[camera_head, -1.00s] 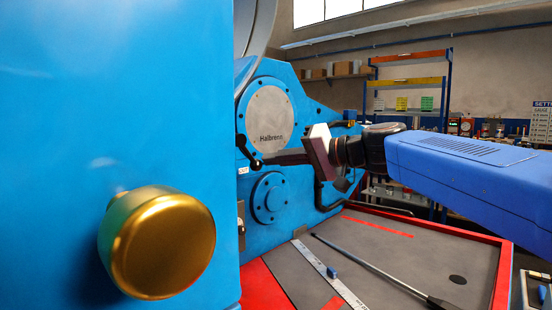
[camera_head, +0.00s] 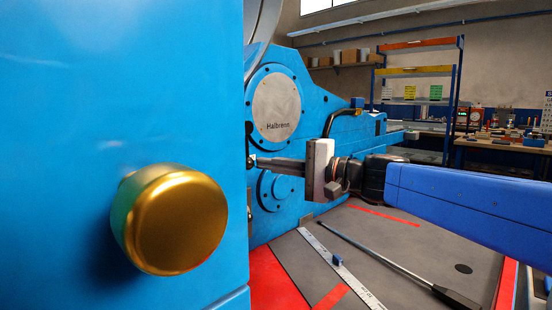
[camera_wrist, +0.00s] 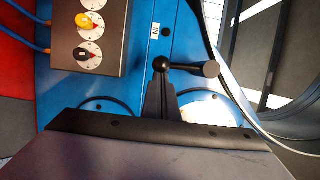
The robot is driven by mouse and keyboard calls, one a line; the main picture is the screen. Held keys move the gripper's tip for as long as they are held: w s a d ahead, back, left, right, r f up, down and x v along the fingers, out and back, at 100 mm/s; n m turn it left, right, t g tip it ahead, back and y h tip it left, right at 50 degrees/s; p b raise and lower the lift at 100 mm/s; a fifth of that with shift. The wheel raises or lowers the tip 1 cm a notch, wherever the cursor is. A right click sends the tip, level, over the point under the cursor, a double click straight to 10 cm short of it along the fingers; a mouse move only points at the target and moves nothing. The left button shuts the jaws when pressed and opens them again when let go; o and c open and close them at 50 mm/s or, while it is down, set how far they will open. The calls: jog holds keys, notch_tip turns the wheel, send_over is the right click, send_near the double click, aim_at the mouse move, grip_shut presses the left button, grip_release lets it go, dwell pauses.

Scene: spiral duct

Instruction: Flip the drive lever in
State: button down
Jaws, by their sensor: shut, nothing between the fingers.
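The drive lever is a short black arm with a ball knob. In the wrist view the lever (camera_wrist: 190,67) runs sideways from its thick pivot end at right to its ball at left. A white "IN" label (camera_wrist: 155,31) is on the blue panel near the ball. In the head view the lever (camera_head: 249,147) hangs roughly straight down, partly cut off by the blue housing edge. My gripper (camera_head: 258,163) is shut and empty, its fingertips at the ball. In the wrist view my gripper (camera_wrist: 161,80) reaches the ball from below; I cannot tell whether they touch.
A blue housing with a brass knob (camera_head: 172,220) fills the left foreground. The "Halbrenn" disc (camera_head: 277,108) is behind the fingers. A control box with dials (camera_wrist: 90,35) is left of the lever in the wrist view. A ruler (camera_head: 338,266) and a rod (camera_head: 385,262) lie on the grey bed.

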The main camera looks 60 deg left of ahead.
jog(key=m, duration=0.1)
jog(key=s+m, duration=0.2)
jog(key=shift+s+d+f+y, duration=0.2)
jog(key=shift+d+f+y, duration=0.15)
jog(key=shift+y, duration=0.05)
jog(key=shift+s+d+m, duration=0.2)
jog(key=shift+s+m, duration=0.4)
jog(key=shift+m, duration=0.3)
jog(key=w+d+f, duration=0.2)
jog(key=w+d, duration=0.7)
jog(key=shift+w+f, duration=0.15)
jog(key=shift+f, duration=0.1)
